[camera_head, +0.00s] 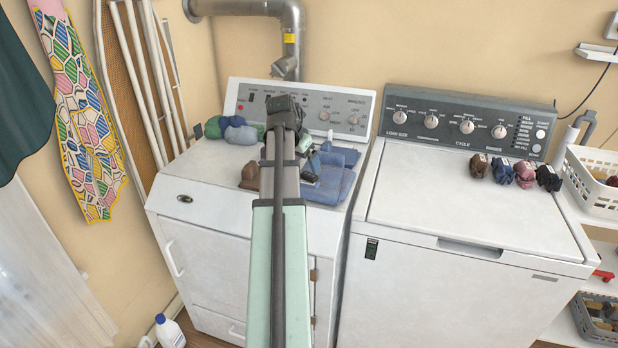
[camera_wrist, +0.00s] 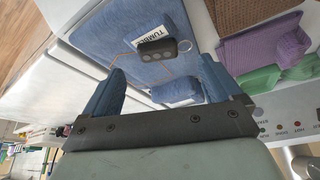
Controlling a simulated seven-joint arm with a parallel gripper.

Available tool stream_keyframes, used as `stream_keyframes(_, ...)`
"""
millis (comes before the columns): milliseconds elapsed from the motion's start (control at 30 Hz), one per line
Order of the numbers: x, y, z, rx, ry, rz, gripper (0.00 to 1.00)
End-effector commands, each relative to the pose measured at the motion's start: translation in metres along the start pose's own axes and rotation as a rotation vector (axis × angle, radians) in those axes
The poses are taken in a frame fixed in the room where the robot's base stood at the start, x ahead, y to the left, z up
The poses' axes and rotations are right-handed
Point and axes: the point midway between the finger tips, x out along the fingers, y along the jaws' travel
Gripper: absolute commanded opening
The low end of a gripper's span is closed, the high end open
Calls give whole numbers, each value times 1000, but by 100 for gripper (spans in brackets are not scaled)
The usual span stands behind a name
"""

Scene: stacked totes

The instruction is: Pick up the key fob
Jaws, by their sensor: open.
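The key fob (camera_wrist: 157,49) is a small dark piece with several round buttons and a metal ring at one end. It shows in the wrist view on blue folded cloth (camera_wrist: 110,32), beside a white label on a blue bundle. My gripper (camera_wrist: 168,66) is open, its two blue-grey fingers on either side of the fob's place in the picture. I see no contact with the fob, and the remaining gap is hard to judge.
Green and blue bundles (camera_head: 240,133) and a brown one (camera_head: 250,176) lie left of my arm. The left machine's control panel (camera_head: 350,108) rises behind. The right machine's lid (camera_head: 450,200) is mostly clear, with several small folded bundles at its back right.

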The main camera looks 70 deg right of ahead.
Motion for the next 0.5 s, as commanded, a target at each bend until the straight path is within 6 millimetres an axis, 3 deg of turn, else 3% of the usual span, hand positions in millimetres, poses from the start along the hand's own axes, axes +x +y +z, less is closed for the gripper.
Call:
stream_keyframes(167, 10, 1, 0, 0, -1, 0, 92)
stream_keyframes(500, 48, 3, 0, 0, -1, 0, 92)
